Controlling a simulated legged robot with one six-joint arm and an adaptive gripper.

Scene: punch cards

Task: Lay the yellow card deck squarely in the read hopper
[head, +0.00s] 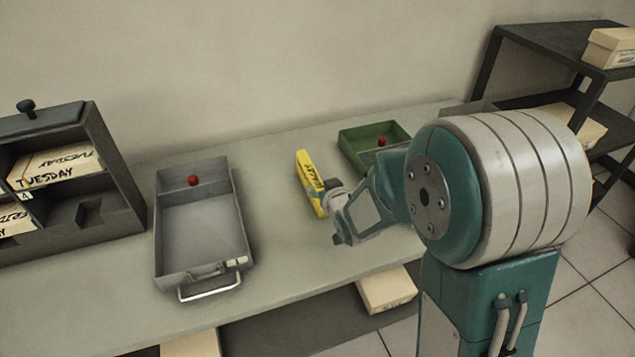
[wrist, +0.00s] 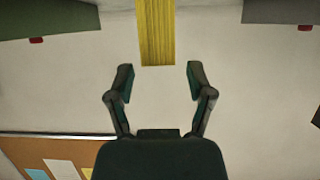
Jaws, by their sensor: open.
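The yellow card deck (head: 308,184) stands on the grey counter between two trays, with dark lettering on its side. It also shows in the wrist view at the top (wrist: 156,32). My gripper (head: 334,212) is open and empty, close to the deck's right side in the head view. In the wrist view, my fingertips (wrist: 160,72) are spread wide, and the deck lies beyond them, roughly centred. A grey metal tray (head: 163,240) with a handle and red knob is left of the deck. A green tray (head: 352,147) with a red knob is behind my arm. No label shows which is the read hopper.
A dark rack (head: 125,185) with cards marked TUESDAY stands at the far left. A dark shelf (head: 555,42) with pale boxes is at the right. The counter (head: 275,225) is clear between grey tray and deck. A pale box (head: 388,290) sits below the counter.

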